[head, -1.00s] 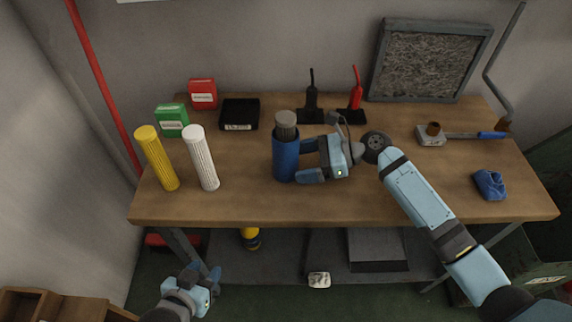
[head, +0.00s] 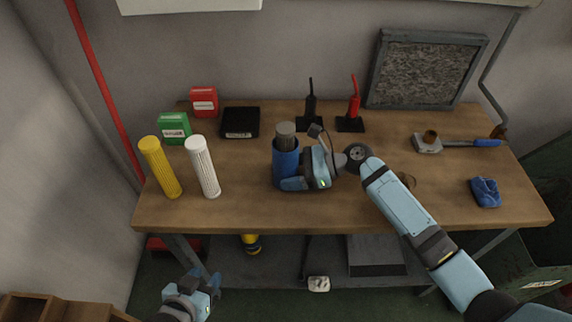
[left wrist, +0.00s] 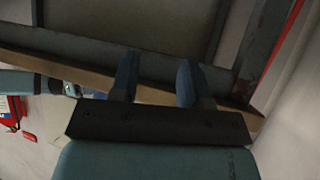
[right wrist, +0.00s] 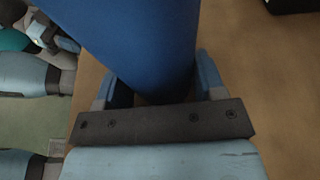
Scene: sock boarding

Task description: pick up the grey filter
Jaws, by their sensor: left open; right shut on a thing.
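The grey filter (head: 287,134) is a ribbed cylinder standing upright, its upper part sticking out of the top of a blue cylindrical housing (head: 284,160) at the middle of the bench. Its lower part is hidden inside. My right gripper (head: 290,178) is shut on the blue housing from the right, low on its side. In the right wrist view the housing (right wrist: 140,35) fills the space between the two fingers (right wrist: 160,88). My left gripper (head: 210,280) is open and empty, below the front edge of the bench.
A yellow filter (head: 161,167) and a white filter (head: 203,167) stand left on the workbench (head: 240,210). Green (head: 174,127) and red (head: 204,100) boxes and a black tray (head: 240,122) sit behind. A blue cloth (head: 485,192) lies right. The front middle is clear.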

